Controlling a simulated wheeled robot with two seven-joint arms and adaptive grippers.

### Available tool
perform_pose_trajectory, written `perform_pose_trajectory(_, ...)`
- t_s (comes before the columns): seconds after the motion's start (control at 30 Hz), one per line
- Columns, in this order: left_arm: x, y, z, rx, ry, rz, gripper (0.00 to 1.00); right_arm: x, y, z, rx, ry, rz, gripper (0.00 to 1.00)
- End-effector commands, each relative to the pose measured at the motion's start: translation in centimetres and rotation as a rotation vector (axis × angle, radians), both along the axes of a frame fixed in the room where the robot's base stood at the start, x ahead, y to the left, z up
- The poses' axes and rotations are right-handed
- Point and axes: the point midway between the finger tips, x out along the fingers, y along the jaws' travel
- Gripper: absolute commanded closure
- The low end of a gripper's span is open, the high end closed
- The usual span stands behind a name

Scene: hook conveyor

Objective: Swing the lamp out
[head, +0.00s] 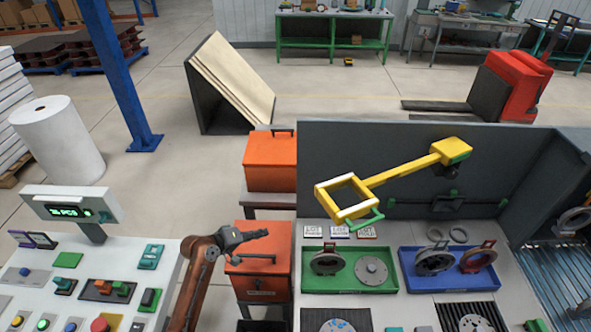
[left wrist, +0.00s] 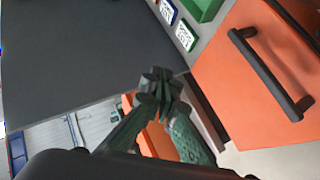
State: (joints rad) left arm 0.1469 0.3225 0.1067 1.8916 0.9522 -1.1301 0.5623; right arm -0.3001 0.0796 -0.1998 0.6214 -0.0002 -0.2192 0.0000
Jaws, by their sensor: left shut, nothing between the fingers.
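The lamp is a yellow arm ending in a square yellow frame (head: 344,198) with a green handle (head: 364,220) at its lower edge. The arm runs up and right to a yellow block (head: 451,150) on the dark back panel. The frame hangs over the left part of the workstation, above the green tray. My left gripper (head: 262,234) is shut and empty, left of the lamp and apart from it, in front of the orange boxes. Its closed fingers also show in the left wrist view (left wrist: 160,95). The lamp is not seen in that view. My right gripper is not in view.
Green (head: 382,285) and blue (head: 407,276) trays with round parts stand below the lamp. The dark back panel (head: 345,147) rises behind it. Orange boxes (head: 271,160) stand left of the workstation, and a button console (head: 118,262) is at the front left.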

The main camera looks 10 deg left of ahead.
Motion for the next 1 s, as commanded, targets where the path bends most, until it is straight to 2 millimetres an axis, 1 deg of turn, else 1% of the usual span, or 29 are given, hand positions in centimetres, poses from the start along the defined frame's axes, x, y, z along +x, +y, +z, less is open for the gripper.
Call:
perform_pose_trajectory(0.03,2.9,-0.3,4.3,-0.1,-0.032,0.008,1.0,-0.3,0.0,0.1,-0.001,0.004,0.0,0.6)
perform_pose_trajectory(0.07,4.2,-0.6,6.5,-0.162,-0.044,0.011,1.0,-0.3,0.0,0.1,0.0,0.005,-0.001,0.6)
perform_pose_trajectory(0.1,5.7,-0.8,9.3,-0.242,-0.058,0.014,1.0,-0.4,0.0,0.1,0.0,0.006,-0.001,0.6)
perform_pose_trajectory(0.17,7.5,-1.0,13.3,-0.348,-0.074,0.014,1.0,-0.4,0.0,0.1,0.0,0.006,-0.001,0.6)
perform_pose_trajectory(0.2,8.4,-1.2,15.6,-0.409,-0.082,0.011,1.0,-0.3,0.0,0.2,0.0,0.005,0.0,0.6)
perform_pose_trajectory(0.3,9.8,-1.3,20.0,-0.524,-0.094,0.001,1.0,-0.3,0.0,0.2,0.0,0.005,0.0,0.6)
perform_pose_trajectory(0.37,10.3,-1.3,21.7,-0.567,-0.099,-0.003,1.0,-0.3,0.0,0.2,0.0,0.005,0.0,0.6)
perform_pose_trajectory(0.43,10.6,-1.4,22.9,-0.599,-0.101,-0.005,1.0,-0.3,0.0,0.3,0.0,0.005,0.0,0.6)
perform_pose_trajectory(0.5,11.0,-1.6,23.4,-0.613,-0.099,-0.008,1.0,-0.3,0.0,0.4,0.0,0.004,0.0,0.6)
perform_pose_trajectory(0.57,11.4,-2.1,23.5,-0.615,-0.099,-0.009,1.0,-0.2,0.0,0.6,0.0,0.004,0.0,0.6)
perform_pose_trajectory(0.67,12.4,-3.2,23.5,-0.614,-0.099,-0.01,1.0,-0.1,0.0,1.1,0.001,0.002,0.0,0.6)
perform_pose_trajectory(0.8,14.4,-5.1,23.6,-0.614,-0.099,-0.01,1.0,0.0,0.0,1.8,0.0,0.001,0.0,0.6)
perform_pose_trajectory(1.0,16.8,-7.5,23.5,-0.613,-0.099,-0.008,1.0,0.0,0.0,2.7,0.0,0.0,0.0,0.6)
